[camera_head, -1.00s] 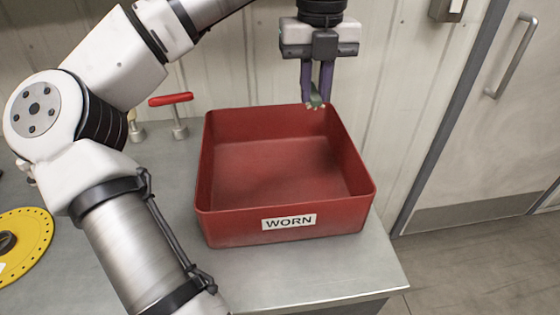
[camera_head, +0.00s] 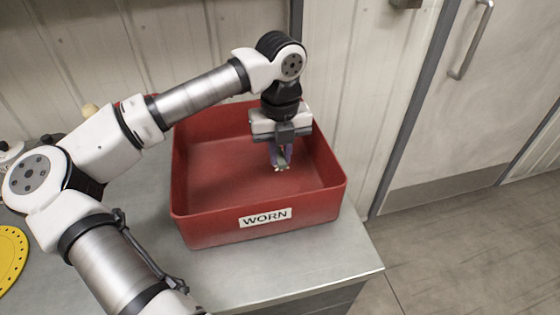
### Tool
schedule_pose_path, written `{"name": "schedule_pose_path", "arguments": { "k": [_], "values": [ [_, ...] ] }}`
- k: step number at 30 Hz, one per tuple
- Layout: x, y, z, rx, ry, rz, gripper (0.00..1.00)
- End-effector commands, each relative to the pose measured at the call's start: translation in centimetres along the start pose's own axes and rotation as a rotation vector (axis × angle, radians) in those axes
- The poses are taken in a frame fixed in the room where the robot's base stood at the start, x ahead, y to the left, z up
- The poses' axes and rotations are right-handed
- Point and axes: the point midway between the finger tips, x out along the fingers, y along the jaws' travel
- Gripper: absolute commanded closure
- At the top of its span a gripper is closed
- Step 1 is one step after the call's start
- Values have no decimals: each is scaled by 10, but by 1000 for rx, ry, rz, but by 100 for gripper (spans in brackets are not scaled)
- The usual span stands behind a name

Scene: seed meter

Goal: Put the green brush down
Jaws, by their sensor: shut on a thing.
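The green brush (camera_head: 283,163) is small and mostly hidden between the purple fingers of my gripper (camera_head: 280,160). Its pale bristle tips point down. My gripper is shut on it and points down inside the red bin (camera_head: 190,226), toward the bin's right back part. The bin has a white label reading WORN (camera_head: 265,217) on its front wall. The bin floor around the gripper looks empty. I cannot tell whether the brush touches the floor.
The bin stands on a grey metal bench (camera_head: 300,268) whose front right edge drops to the floor. A yellow perforated disc (camera_head: 12,258) lies at the far left. A panelled wall stands close behind, and a door (camera_head: 450,110) is at the right.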

Motion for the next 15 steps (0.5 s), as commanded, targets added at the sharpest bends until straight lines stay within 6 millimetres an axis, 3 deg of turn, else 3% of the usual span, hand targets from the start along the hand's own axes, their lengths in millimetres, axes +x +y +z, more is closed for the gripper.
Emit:
{"name": "schedule_pose_path", "arguments": {
  "k": [6,15],
  "values": [
    [30,0,0,0,2,-1,100],
    [35,0,0,-1,1,1,100]
  ]
}}
